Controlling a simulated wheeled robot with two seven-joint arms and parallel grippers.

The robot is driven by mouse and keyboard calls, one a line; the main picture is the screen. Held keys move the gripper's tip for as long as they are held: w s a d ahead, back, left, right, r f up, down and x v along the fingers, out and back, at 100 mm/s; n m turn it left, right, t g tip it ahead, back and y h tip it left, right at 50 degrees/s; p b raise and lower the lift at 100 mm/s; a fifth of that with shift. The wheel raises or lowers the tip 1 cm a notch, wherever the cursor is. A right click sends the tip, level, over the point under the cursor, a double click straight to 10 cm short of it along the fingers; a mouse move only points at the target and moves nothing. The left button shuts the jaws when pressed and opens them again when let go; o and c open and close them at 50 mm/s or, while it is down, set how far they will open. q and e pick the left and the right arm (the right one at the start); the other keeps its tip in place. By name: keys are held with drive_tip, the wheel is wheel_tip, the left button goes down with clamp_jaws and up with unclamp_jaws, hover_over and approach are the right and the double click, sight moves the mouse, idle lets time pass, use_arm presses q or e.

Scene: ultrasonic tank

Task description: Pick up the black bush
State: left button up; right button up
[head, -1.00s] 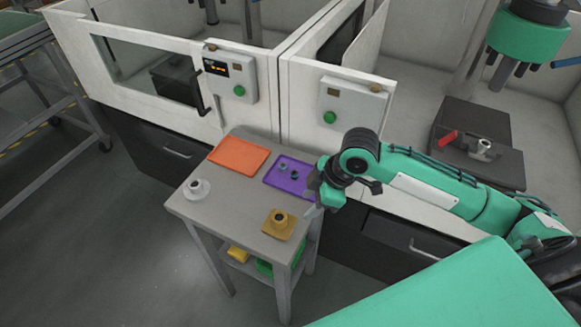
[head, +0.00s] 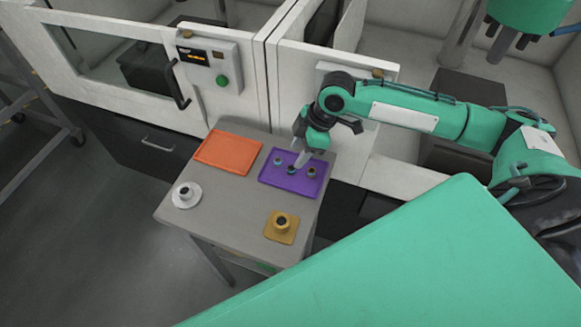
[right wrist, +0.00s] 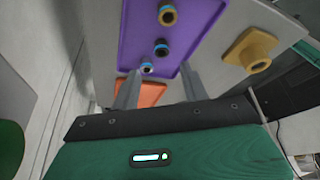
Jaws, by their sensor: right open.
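The purple tray (head: 285,185) lies on the cart top with three small bushes on it. The middle one is the darkest and looks like the black bush (head: 291,170); it also shows in the right wrist view (right wrist: 161,48) with a blue band. My right gripper (head: 300,161) is over the tray, close to this bush and partly in front of the tray. In the right wrist view my right gripper (right wrist: 160,82) is open and empty, its fingers apart, with the bushes beyond the tips. My left gripper is not in view.
Beside the dark bush are a greyish bush (head: 278,161) and a brownish bush (head: 311,172). An orange tray (head: 228,152), a white round holder (head: 186,195) and a yellow holder (head: 281,226) stand on the cart (head: 225,205). White machine cabinets rise behind.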

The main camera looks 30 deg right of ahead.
sight(291, 168)
drive_tip(key=shift+a+f+p, duration=0.25)
drive_tip(key=shift+f+p, duration=0.05)
drive_tip(key=shift+f, duration=0.4)
drive_tip(key=x, duration=0.3)
drive_tip(key=shift+s+f+p, duration=0.1)
drive_tip(key=shift+f+p, duration=0.25)
drive_tip(key=shift+p, duration=0.05)
drive_tip(key=shift+f, duration=0.2)
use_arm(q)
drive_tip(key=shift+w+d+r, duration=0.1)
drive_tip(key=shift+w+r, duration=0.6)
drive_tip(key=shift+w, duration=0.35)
use_arm(e)
clamp_jaws()
